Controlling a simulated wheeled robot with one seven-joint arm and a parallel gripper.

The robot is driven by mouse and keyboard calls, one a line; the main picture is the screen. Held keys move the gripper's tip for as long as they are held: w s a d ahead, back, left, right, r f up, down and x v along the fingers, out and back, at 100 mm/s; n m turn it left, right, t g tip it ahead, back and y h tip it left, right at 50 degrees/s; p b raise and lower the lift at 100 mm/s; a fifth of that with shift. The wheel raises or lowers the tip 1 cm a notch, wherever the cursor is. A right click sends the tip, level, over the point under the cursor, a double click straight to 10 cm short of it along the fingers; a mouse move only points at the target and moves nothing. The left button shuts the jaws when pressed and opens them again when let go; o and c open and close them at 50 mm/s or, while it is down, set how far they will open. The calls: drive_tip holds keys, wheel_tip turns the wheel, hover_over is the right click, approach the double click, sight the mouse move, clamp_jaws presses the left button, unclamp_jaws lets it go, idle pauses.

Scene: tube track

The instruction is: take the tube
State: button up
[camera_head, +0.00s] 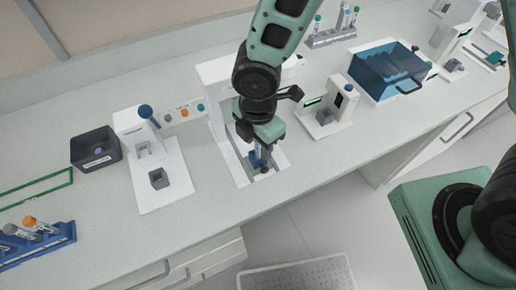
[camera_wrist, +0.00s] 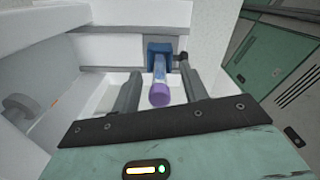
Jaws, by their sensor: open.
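A clear tube with a purple cap (camera_wrist: 159,94) shows in the wrist view, its cap end towards the camera. Its far end is at a blue holder (camera_wrist: 158,50) inside a white device. My gripper (camera_wrist: 160,72) is open, with one dark finger on each side of the tube. Whether either finger touches the tube I cannot tell. In the head view my gripper (camera_head: 262,158) reaches down into the white device (camera_head: 215,78) at the middle of the bench. The tube is hidden there by the gripper, and a bit of the blue holder (camera_head: 253,158) shows.
Left of it stands a white device with a blue knob (camera_head: 146,111), then a dark box (camera_head: 95,148) and a blue rack (camera_head: 40,250) with capped tubes. To the right are another white device (camera_head: 325,117) and a blue-lidded box (camera_head: 385,70). The front bench strip is clear.

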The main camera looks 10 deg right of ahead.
drive_tip(key=c, duration=0.9)
drive_tip(key=shift+r, duration=0.1)
wheel_tip(320, 180, up, 10)
drive_tip(key=shift+f, duration=0.1)
drive_tip(key=shift+c, duration=0.2)
